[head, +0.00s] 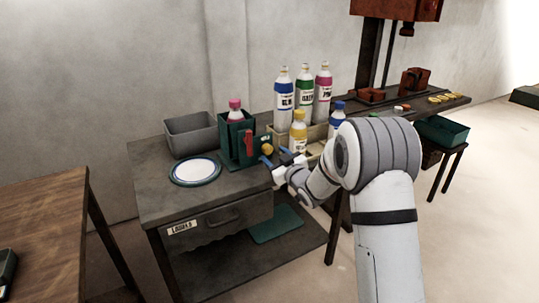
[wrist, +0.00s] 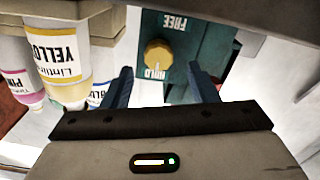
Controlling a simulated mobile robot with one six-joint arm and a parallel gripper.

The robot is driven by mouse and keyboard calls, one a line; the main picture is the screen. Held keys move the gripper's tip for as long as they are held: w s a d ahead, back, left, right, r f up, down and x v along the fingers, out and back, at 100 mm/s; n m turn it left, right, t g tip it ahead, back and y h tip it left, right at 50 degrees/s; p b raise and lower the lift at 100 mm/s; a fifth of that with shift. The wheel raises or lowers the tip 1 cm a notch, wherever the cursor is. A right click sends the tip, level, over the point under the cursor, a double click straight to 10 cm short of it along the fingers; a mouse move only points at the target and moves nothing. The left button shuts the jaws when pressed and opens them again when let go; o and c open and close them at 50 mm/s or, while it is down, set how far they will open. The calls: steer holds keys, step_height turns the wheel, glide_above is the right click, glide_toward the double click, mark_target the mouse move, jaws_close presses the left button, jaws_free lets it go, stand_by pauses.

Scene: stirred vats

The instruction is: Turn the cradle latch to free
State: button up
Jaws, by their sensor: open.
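The cradle (head: 228,148) is a dark green holder on the grey bench with a pink-capped bottle (head: 235,104) in it and a red lever on its front. Its latch is a round yellow knob (head: 267,149) on the right side. In the wrist view the knob (wrist: 158,56) sits on a green plate (wrist: 190,42) between the words FREE and HOLD; its lower edge is close to HOLD, but I cannot tell its exact setting. My gripper (wrist: 160,72) is open, its blue fingers on either side of the knob and apart from it, with nothing held.
A yellow bottle (head: 299,130) and a blue-capped bottle (head: 337,115) stand right of the cradle, close to my gripper. Taller bottles (head: 305,92) stand behind. A grey bin (head: 190,134) and a round white plate (head: 195,170) are to the left. The bench front is clear.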

mark_target(269, 150)
steer(key=shift+x, duration=1.9)
